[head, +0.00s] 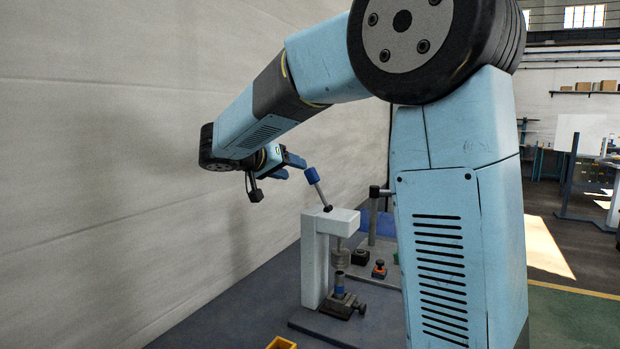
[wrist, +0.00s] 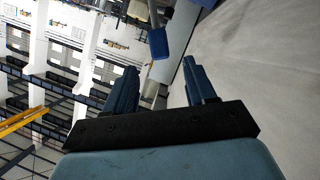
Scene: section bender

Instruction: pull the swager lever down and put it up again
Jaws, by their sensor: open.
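The swager (head: 316,255) is a white C-shaped press on the bench in the head view. Its lever (head: 320,193) is a thin metal rod rising from a dark pivot on top, tilted up and to the left. The lever ends in a blue grip (head: 312,175). My gripper (head: 292,166) is open and empty at the upper left of the swager, with its fingers pointing at the blue grip. In the wrist view, the blue grip (wrist: 157,43) shows just past the gap between the open fingertips (wrist: 160,66). I cannot tell if they touch.
A pale wall runs close along the left. On the bench stand a small box with a red button (head: 379,269), a black box (head: 360,258) and a dark-topped post (head: 374,213). A yellow container (head: 282,343) shows at the bottom edge. My arm hides part of the right.

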